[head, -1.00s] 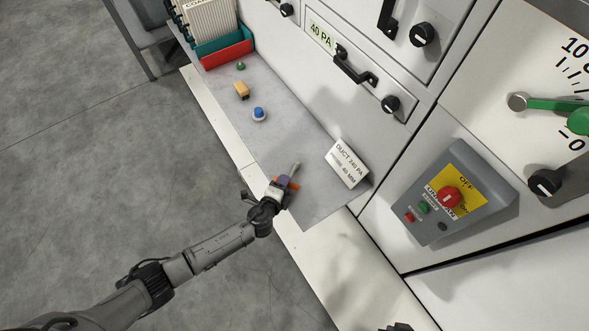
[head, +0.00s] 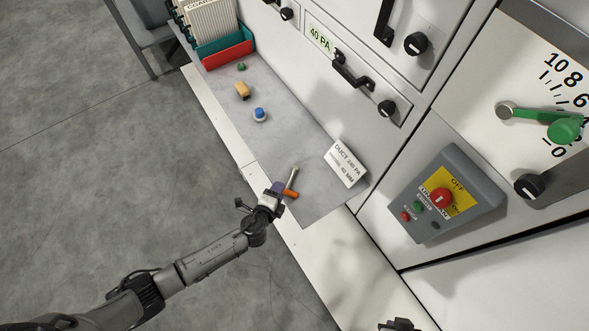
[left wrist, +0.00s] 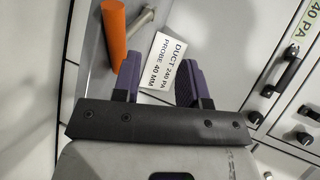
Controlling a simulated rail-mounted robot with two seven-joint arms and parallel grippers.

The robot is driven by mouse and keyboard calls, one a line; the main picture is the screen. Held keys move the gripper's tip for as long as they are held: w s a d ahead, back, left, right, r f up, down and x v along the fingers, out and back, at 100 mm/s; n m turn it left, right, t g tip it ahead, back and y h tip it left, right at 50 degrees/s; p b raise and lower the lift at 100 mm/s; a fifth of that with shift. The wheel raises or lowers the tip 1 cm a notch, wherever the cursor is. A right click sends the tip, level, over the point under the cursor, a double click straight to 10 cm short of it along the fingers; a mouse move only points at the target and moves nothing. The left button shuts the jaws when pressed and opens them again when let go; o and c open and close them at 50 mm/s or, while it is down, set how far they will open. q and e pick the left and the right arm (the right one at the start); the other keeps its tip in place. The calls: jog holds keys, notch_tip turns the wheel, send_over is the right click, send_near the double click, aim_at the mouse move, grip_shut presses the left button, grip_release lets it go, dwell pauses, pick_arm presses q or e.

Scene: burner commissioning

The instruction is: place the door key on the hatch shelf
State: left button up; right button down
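The door key, seemingly the tool with an orange handle (head: 291,194) and a grey metal shaft (head: 293,173), lies on the near end of the grey shelf surface (head: 312,207). In the left wrist view the orange handle (left wrist: 113,30) shows beyond the fingers, at the upper left. My left gripper (head: 277,189) is beside the handle in the head view. Its purple fingers (left wrist: 158,72) are apart with nothing between them. Only a dark tip of my right gripper (head: 398,325) shows at the bottom edge; its fingers cannot be made out. I cannot tell whether this surface is the hatch shelf.
A white label card (head: 345,164) stands close to the key. A switch box (head: 443,196) and handled panels bound the right side.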

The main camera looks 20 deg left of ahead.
pick_arm(q)
notch_tip(320, 180, up, 6)
jog(key=s+p, duration=0.2)
jog(key=p, duration=0.2)
jog(key=shift+s+p, duration=0.2)
jog(key=shift+p, duration=0.2)
jog(key=shift+a, duration=0.1)
jog(key=shift+f, duration=0.1)
